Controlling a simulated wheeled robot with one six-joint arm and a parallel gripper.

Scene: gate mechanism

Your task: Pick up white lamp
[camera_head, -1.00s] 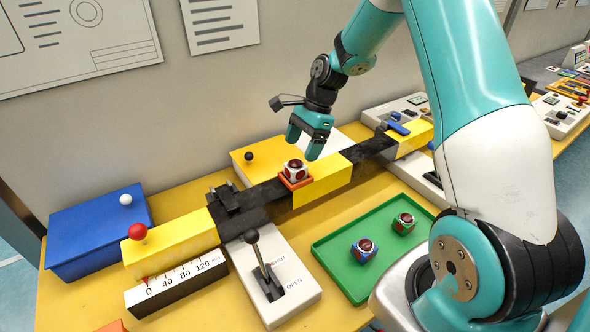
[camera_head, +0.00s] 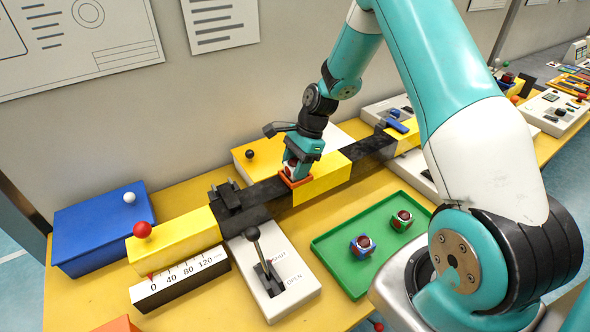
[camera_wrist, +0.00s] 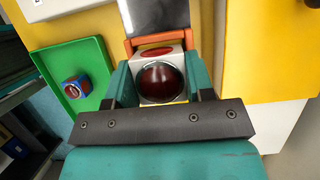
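The white lamp (camera_wrist: 160,80) is a white cube with a dark red dome. It sits at the orange square holder (camera_wrist: 139,42) on the yellow and black beam. In the head view the lamp (camera_head: 292,168) is mostly hidden by my gripper (camera_head: 297,170), which points down over it. In the wrist view one teal finger of my gripper (camera_wrist: 158,72) stands on each side of the lamp, very close to its sides. I cannot tell whether the fingers press on it.
A green tray (camera_head: 335,270) to the right holds a blue lamp (camera_head: 362,246) and a green lamp (camera_head: 401,220). A lever box (camera_head: 290,293) with SHUT and OPEN marks stands in front. A blue box (camera_head: 75,225) is at the left. The wall is behind.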

